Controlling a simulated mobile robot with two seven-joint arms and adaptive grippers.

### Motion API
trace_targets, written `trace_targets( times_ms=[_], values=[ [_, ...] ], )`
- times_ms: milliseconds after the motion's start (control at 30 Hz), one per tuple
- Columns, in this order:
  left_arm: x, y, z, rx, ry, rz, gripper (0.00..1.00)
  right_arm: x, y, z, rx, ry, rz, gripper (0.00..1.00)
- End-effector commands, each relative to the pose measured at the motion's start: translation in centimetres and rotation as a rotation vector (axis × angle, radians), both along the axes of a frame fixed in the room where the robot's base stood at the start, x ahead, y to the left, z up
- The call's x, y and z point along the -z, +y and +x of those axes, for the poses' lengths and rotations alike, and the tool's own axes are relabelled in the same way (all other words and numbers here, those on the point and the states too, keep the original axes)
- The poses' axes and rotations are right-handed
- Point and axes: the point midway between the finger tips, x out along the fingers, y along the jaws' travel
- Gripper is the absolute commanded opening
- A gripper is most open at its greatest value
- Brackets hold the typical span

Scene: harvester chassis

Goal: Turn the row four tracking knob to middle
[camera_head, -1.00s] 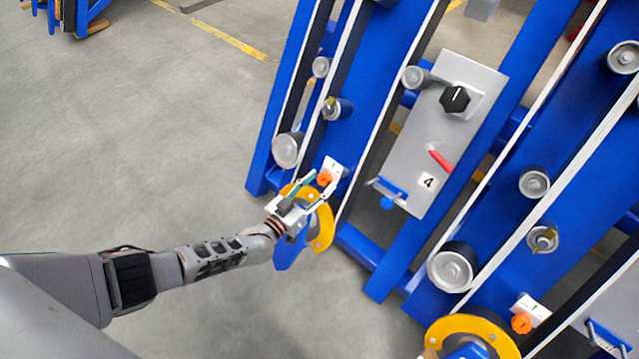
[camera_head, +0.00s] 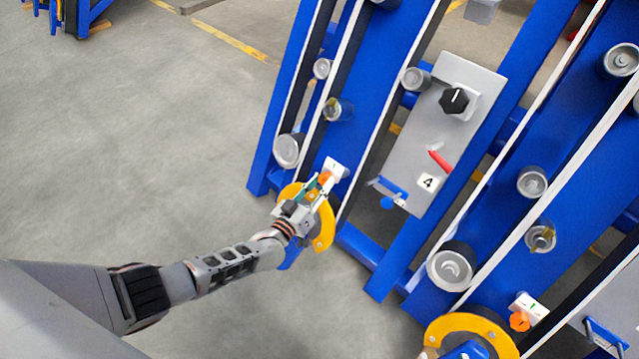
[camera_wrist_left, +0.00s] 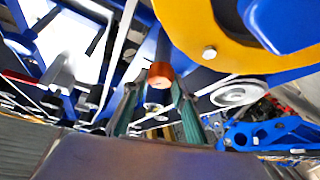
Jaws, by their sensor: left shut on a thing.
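The orange tracking knob (camera_head: 326,177) sits on a small white plate (camera_head: 337,168) on the blue row frame, left of the grey panel marked 4 (camera_head: 428,181). My left gripper (camera_head: 322,186) is shut on this knob. In the left wrist view, the orange knob (camera_wrist_left: 160,72) shows between the tips of the two green-padded fingers (camera_wrist_left: 156,88). The fingers partly cover the knob, and its pointer angle cannot be told. My right gripper is not in view.
A yellow curved guard (camera_head: 324,228) is close by the left gripper, and also fills the top of the left wrist view (camera_wrist_left: 195,30). Another orange knob (camera_head: 520,322) is on the row to the right. The panel carries a black knob (camera_head: 454,100) and red lever (camera_head: 440,161). Open floor lies left.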

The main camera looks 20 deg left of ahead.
Motion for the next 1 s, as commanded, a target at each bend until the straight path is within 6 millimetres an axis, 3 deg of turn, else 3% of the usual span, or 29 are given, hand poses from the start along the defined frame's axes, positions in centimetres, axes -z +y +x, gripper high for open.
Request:
trace_targets(
  times_ms=[500,1000],
  values=[
    [-0.3,-0.4,0.0,-0.174,0.103,-0.285,0.05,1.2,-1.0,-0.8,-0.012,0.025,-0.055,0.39],
    [0.0,-0.4,-0.1,-0.215,0.13,-0.35,0.05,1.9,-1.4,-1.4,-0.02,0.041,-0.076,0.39]
  ],
)
